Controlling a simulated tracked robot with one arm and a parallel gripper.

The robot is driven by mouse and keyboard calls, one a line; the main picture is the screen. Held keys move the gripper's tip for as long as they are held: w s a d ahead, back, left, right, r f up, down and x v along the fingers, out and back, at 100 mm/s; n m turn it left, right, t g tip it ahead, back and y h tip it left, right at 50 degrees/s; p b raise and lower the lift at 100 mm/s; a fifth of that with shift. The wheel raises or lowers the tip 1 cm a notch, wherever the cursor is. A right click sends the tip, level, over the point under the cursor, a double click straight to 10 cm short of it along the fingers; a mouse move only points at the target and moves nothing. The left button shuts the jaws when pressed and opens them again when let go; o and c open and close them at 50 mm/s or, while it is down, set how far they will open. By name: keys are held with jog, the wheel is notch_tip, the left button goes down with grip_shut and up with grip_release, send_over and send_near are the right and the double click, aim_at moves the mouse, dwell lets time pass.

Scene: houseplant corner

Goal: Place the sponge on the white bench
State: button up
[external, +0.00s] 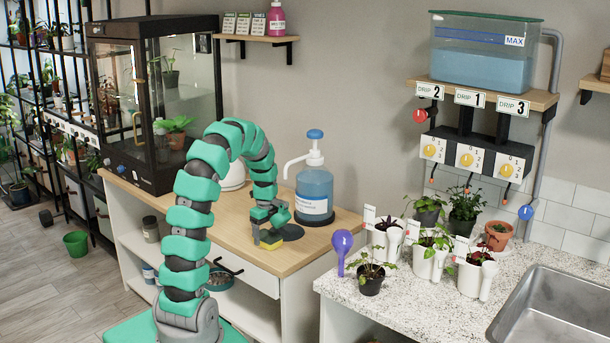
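The small yellow sponge (271,243) shows near the front edge of the wooden-topped bench (322,236), which has a white body. My gripper (268,229) points down directly over the sponge, with its fingertips at the sponge's upper part. The fingers hide part of the sponge, and I cannot tell whether they are closed on it or whether it is lifted off the wood. A white speckled counter (335,284) stands at the right, apart from my gripper.
A blue pump bottle (314,190) stands behind my gripper, near a dark round mat (291,232). Potted plants and a purple bulb-shaped item (342,246) crowd the counter's left and back. Its front, left of the sink (560,310), is clear. A glass cabinet (155,100) stands left.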

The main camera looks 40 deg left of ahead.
aim_at(267, 236)
notch_tip(267, 236, up, 12)
jog(key=p, duration=0.2)
dwell(0.4)
jog(key=shift+r, duration=0.1)
